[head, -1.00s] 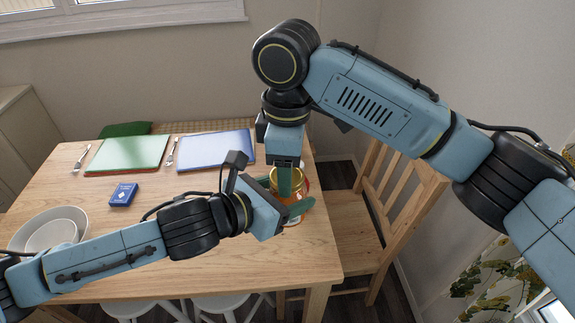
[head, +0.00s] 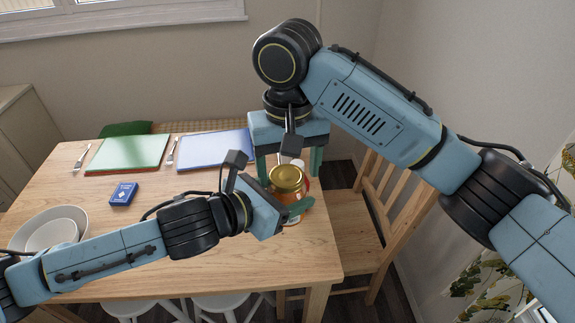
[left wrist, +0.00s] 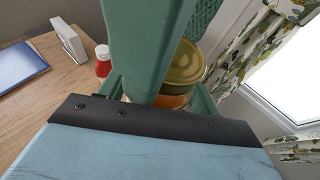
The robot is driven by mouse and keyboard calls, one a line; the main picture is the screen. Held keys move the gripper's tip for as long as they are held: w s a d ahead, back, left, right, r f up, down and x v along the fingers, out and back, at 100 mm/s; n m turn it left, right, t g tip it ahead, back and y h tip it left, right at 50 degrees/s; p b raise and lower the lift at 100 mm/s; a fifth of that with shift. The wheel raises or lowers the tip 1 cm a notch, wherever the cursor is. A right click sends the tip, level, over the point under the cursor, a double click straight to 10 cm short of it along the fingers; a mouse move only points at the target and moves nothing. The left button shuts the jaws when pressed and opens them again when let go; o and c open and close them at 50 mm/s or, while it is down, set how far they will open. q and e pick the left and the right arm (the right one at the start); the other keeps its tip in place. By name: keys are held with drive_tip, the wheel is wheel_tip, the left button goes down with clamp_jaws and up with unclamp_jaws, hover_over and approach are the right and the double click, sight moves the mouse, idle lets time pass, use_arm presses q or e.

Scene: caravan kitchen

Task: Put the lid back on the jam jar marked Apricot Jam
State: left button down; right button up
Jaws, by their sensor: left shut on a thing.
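The jam jar (head: 284,199) stands near the table's right edge, with orange contents. A golden lid (head: 287,178) sits on its top and looks about level; I cannot tell how tightly it sits. The jar (left wrist: 172,101) and lid (left wrist: 183,66) also show in the left wrist view, partly behind a green finger. The label is not readable. My left gripper (head: 293,208) is shut on the jar's body from the left. My right gripper (head: 289,174) points down above the jar, its fingers spread wide on either side of the lid, holding nothing.
A blue mat (head: 215,148), green mat (head: 128,153), blue card box (head: 123,194) and bowls (head: 73,216) lie farther left. A wooden chair (head: 362,215) is at the right edge.

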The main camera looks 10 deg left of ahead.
drive_tip(key=shift+s+a, duration=0.1)
drive_tip(key=shift+a, duration=0.1)
drive_tip(key=shift+r, duration=2.3)
drive_tip(key=shift+c, duration=0.3)
drive_tip(key=n, duration=0.2)
drive_tip(key=r+n, duration=0.1)
drive_tip(key=n, duration=0.5)
drive_tip(key=shift+r, duration=0.35)
drive_tip(key=n, duration=0.3)
drive_tip(key=shift+r+n, duration=0.3)
drive_tip(key=shift+r, duration=0.1)
drive_tip(key=n, duration=0.2)
drive_tip(key=r+n, duration=0.1)
drive_tip(key=n, duration=0.1)
drive_tip(key=shift+d+n, duration=0.1)
drive_tip(key=shift+n, duration=0.2)
